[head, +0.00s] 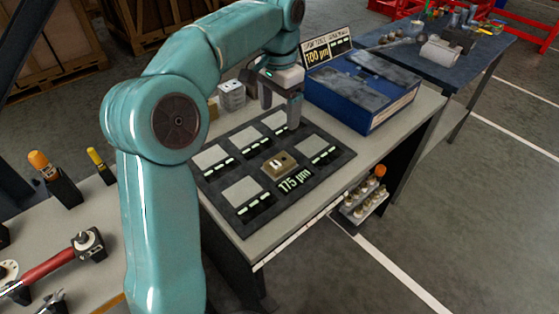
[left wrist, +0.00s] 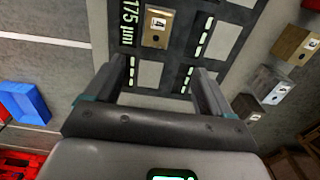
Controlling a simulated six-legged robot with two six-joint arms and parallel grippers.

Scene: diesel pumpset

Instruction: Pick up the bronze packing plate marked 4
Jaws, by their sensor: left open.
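A bronze plate (head: 279,167) lies flat on the dark mat (head: 262,151), beside the glowing "175 µm" text. In the left wrist view the bronze plate (left wrist: 156,36) is at the top, with a white label that appears to read 4, though small. My left gripper (head: 279,105) is open and empty above the mat's far part, beyond the plate in the head view. Its two fingers (left wrist: 160,75) show apart in the left wrist view, with a pale pad between them and the plate ahead of them. My right gripper is not in view.
The mat holds several pale pads with lit strips. A blue box (head: 372,112) with a "100 µm" sign stands right of the mat. Labelled blocks, one brown (left wrist: 290,42) and one grey (left wrist: 247,108), stand past the mat. A tool bench (head: 90,265) is at left.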

